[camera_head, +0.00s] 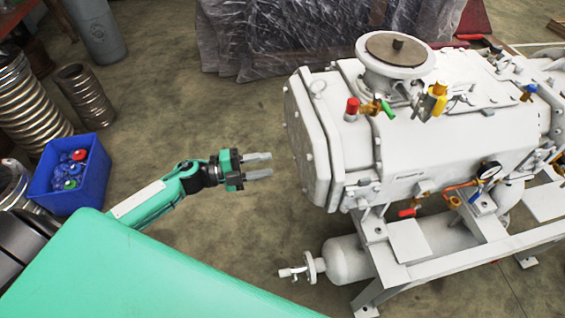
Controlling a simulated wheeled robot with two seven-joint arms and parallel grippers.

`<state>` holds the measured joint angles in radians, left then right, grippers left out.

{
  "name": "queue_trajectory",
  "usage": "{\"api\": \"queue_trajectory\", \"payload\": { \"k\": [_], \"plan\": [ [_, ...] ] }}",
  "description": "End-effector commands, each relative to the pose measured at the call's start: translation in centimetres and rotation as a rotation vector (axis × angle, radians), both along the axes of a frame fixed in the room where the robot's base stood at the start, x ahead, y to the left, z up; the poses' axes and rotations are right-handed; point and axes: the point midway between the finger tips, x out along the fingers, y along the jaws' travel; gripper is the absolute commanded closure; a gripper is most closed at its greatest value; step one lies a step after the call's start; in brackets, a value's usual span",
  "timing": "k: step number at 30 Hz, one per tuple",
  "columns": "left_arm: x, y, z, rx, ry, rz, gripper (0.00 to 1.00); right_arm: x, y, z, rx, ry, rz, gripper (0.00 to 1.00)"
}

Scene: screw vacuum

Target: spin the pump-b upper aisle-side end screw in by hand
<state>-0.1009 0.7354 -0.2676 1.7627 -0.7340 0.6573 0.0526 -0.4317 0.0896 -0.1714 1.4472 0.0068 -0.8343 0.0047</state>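The white vacuum pump (440,130) stands on a white frame on the right side of the head view. Its end cover (308,140) faces left, towards my arm, with small bolts along its edge. I cannot tell which of these is the upper aisle-side end screw. My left gripper (265,166) is in front of the end cover, a short gap to its left and touching nothing. Its two grey fingers are apart with nothing between them. My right gripper is not in view.
A blue crate (88,188) with blue, red and green parts stands at the left. Metal bellows hoses (85,95) stand behind it. A white cylinder (345,260) with a valve sits low under the pump. Plastic-wrapped goods (270,35) stand at the back. Floor between is clear.

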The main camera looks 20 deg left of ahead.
Motion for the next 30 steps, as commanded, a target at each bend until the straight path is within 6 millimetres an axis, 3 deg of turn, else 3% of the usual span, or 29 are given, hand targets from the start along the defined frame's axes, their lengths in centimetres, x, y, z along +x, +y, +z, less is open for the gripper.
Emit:
{"api": "queue_trajectory", "payload": {
  "k": [9,26,30],
  "plan": [
    [-1.9,2.7,0.0,0.000,0.000,-0.001,0.61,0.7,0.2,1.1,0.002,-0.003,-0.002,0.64],
    [-1.9,2.9,0.0,0.000,0.000,0.000,0.61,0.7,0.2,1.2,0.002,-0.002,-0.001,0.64],
    [-1.3,3.8,-1.2,-0.025,0.042,0.060,0.61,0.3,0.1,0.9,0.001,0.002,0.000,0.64]
  ]
}}
